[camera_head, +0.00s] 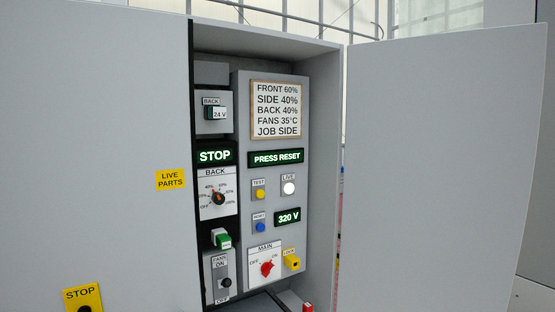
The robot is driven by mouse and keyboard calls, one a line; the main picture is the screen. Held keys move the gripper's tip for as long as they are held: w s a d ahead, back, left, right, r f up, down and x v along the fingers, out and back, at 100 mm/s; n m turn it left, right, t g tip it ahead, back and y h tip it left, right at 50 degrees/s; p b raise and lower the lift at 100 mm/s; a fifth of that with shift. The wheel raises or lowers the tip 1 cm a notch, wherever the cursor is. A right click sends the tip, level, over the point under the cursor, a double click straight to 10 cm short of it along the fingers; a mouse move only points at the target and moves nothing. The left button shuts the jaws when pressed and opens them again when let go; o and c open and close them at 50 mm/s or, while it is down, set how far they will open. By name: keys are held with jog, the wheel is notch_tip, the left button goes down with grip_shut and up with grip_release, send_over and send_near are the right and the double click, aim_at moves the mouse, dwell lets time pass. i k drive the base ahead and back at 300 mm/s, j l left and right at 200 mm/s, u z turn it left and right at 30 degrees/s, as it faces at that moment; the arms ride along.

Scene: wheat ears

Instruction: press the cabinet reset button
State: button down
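The open cabinet shows a grey inner panel (244,130) with its controls. A blue button (261,227) sits low on this panel under a small label that looks like RESET, though it is too small to read surely. A lit display (276,158) above reads PRESS RESET. A yellow button (260,195) labelled TEST is just above the blue one. My gripper is not in view, and nothing covers the blue button.
The right door (440,160) stands open. A white LIVE lamp (289,188), a 320 V display (288,218), a red MAIN knob (267,268) and a yellow lock (292,262) surround the button. A STOP display (214,156) and BACK dial (218,198) are left. A dark bar and red piece (307,307) show at the bottom.

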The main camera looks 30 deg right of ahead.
aim_at(260, 227)
jog(key=i+l+z, duration=0.2)
jog(key=i, duration=1.1)
jog(key=j, duration=0.1)
